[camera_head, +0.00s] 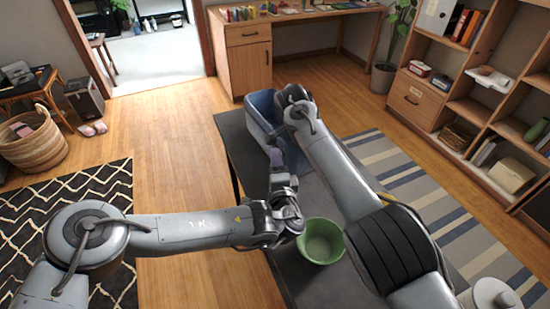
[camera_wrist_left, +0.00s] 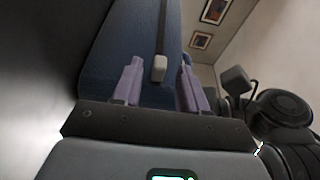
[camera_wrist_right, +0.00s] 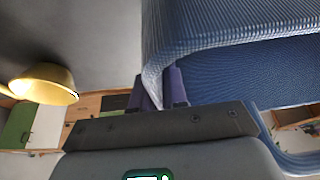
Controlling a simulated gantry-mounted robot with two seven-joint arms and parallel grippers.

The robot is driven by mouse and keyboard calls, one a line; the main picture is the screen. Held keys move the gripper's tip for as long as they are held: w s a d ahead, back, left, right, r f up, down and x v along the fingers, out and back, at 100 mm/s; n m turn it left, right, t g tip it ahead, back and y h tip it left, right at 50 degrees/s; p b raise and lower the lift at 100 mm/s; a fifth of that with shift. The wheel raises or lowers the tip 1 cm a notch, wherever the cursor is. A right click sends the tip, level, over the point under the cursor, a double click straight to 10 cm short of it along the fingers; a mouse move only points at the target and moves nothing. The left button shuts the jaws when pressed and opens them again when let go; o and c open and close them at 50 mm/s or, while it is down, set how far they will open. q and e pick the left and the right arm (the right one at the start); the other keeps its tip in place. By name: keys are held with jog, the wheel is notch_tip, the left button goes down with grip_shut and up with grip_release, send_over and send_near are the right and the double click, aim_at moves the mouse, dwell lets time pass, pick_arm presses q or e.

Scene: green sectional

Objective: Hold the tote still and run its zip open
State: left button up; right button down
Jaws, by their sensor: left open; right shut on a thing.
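The blue tote (camera_head: 262,108) stands at the far end of the dark table. In the left wrist view its side (camera_wrist_left: 110,60) fills the middle, with a dark zip line (camera_wrist_left: 163,28) ending in a pale zip pull (camera_wrist_left: 159,68). My left gripper (camera_head: 276,158) is at the tote's near end. Its purple fingers are apart, one on each side of the pull in the left wrist view. My right gripper (camera_wrist_right: 168,90) is shut on the tote's rim (camera_wrist_right: 153,55). In the head view my right arm hides this grip and part of the tote.
A green bowl (camera_head: 320,242) stands on the table (camera_head: 292,280), close to my left wrist. A shelf unit (camera_head: 470,110) stands at right, a desk (camera_head: 300,30) behind.

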pick_arm(q)
jog(key=shift+w+a, duration=0.1)
jog(key=shift+w, duration=0.85)
grip_shut()
